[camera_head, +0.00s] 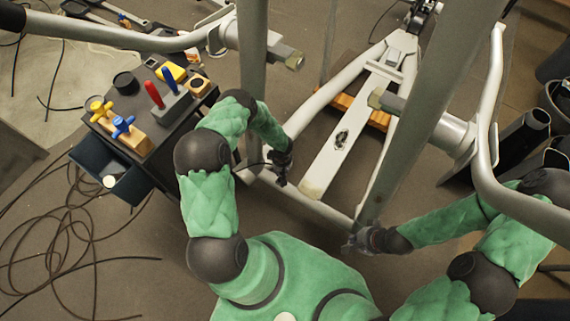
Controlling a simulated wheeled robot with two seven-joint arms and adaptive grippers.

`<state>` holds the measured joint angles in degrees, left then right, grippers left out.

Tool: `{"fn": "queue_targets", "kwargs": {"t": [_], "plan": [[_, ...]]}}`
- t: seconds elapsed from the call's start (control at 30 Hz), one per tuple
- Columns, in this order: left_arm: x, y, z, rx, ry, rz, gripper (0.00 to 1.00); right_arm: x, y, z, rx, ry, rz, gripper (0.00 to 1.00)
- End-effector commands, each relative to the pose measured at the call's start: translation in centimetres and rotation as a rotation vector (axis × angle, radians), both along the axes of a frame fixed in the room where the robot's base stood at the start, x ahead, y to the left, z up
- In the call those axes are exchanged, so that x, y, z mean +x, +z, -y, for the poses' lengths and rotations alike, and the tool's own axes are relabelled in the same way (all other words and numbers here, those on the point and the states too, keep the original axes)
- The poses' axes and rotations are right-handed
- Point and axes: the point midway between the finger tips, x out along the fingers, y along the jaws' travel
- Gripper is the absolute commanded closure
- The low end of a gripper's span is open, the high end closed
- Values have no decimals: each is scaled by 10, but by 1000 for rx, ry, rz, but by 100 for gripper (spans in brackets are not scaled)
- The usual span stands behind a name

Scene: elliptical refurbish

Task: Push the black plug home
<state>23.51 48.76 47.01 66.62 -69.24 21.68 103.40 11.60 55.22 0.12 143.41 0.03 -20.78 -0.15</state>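My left gripper (281,170) is small and dark in this view, beside the lower left part of the grey tubular frame (250,75). A thin black cable lies by it, and I cannot tell whether the gripper holds anything. My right gripper (354,243) is at the foot of the frame's thick slanted post (428,110), near the low crossbar. Its fingers are too small and too close to the metal to tell open from shut. I cannot pick out the black plug with certainty; it may be hidden by the grippers or the frame.
A black tool cart (170,140) at left carries screwdrivers, yellow and blue knobs and a round black cap (126,82). Its drawer (112,172) stands open. Loose cables (65,235) lie on the floor at left. Black bins (525,135) stand at right.

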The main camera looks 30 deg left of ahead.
Motion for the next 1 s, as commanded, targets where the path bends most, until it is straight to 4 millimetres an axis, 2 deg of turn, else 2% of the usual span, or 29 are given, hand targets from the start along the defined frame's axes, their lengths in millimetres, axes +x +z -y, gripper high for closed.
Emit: {"fn": "queue_targets", "kwargs": {"t": [0.27, 1.0], "plan": [[0, -9, 0, 0, -1, 0, 100, -1, -6, 0, 0, 1, -2, 100], [0, -55, 0, 1, -1, 0, 100, 0, -35, 0, 0, 0, -1, 100]]}}
